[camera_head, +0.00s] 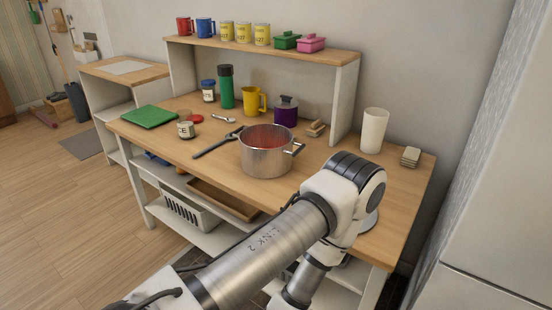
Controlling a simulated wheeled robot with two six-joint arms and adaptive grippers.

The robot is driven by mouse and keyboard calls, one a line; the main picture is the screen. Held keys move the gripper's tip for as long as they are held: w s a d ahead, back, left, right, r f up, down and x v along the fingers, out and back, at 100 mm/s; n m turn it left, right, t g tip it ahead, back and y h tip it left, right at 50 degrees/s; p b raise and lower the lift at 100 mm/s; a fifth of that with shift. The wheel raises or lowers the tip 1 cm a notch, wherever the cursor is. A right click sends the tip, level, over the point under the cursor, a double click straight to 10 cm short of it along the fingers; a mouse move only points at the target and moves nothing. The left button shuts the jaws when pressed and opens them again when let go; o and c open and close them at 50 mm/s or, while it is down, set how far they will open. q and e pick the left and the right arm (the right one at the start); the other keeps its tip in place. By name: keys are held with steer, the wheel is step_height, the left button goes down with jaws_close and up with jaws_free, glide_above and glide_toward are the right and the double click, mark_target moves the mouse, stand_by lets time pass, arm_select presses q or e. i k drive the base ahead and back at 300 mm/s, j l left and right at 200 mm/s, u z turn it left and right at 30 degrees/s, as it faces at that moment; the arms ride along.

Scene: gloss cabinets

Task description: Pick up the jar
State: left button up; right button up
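A small white-labelled jar (186,130) stands upright near the table's front left, in front of a red round disc (193,118) that looks like a lid. A second jar (208,92) with a blue lid and pale label stands farther back, beside a green bottle. Which one the task means cannot be told. One of my arms crosses the lower middle of the view, bending over the table's front right. Neither gripper shows, and nothing is seen holding either jar.
A steel pot (267,152) with red contents stands mid-table, with a dark-handled utensil (217,143) to its left. A green board (150,116) lies at the left. A yellow mug (254,100) and a purple container (286,111) stand behind. A raised shelf (300,49) spans the back.

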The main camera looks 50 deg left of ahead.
mark_target(184, 117)
steer(key=u, duration=2.15)
